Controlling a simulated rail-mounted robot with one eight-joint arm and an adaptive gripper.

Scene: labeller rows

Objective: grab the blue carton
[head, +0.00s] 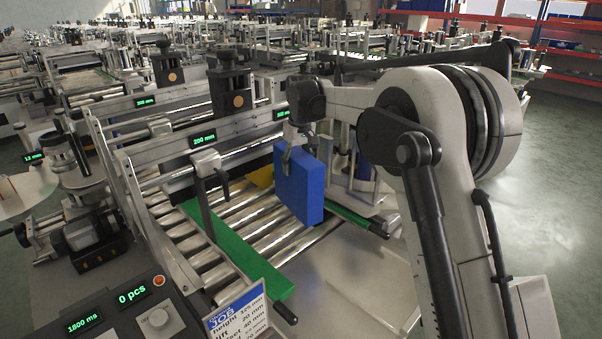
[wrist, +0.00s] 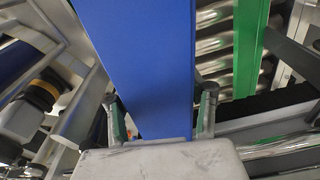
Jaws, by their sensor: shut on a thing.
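The blue carton (head: 300,184) is a flat upright box in the middle of the head view, over the roller conveyor (head: 232,228). My gripper (head: 297,148) reaches it from above and is shut on its upper part. In the wrist view the carton (wrist: 145,65) fills the middle, with the two fingers of my gripper (wrist: 160,118) on either side of it. In the head view the carton hides part of the rollers behind it. I cannot tell whether its lower edge touches the rollers.
A green guide rail (head: 238,262) runs along the near side of the rollers. A yellow piece (head: 261,177) lies behind the carton. Crossbars with a green display (head: 204,140) stand close on the left. A control panel (head: 140,305) and a job sign (head: 238,315) are in front.

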